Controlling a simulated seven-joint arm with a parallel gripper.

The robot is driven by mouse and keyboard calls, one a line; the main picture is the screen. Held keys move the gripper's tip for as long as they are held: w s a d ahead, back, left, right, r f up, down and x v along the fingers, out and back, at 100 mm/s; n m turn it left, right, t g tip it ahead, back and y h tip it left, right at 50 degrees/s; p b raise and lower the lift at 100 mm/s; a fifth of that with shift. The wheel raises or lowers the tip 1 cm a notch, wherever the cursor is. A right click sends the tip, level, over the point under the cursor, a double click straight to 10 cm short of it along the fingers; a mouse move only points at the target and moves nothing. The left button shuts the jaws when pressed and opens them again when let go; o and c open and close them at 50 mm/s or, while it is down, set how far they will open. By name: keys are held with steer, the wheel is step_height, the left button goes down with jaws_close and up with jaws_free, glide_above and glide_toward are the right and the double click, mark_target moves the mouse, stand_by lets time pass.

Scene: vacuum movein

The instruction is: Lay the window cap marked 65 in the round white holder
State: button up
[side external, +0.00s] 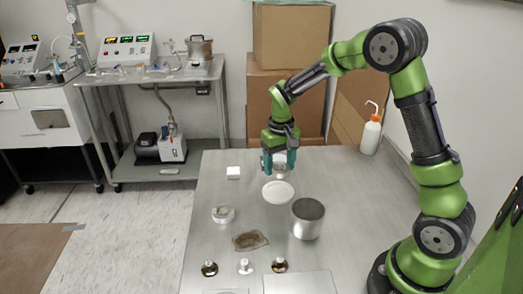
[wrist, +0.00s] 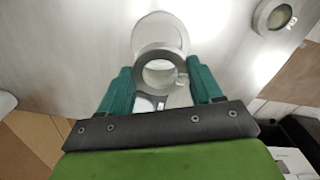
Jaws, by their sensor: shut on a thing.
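My gripper (side external: 279,163) points down over the table with its teal fingers on either side of a clear, ring-shaped window cap (wrist: 160,72). The cap also shows low between the fingers in the side view (side external: 280,171). I cannot read its marking. The round white holder (side external: 278,191) lies flat on the table, just in front of and below the gripper. In the wrist view the holder (wrist: 160,27) shows beyond the cap, which overlaps its near edge. The held cap appears above the table, apart from the holder.
Another round cap-like piece (side external: 223,214) sits to the left, and a metal pot (side external: 308,220) stands to the right. A white block (side external: 233,172), a brownish flat piece (side external: 250,241) and several small fittings (side external: 245,266) are on the table. A wash bottle (side external: 371,134) stands at the back right.

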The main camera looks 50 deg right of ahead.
mark_target(278, 192)
steer(key=shift+f, duration=3.05)
steer(key=shift+f, duration=0.1)
steer(key=shift+f, duration=0.5)
steer(key=o, duration=1.2)
steer(key=shift+r, duration=0.1)
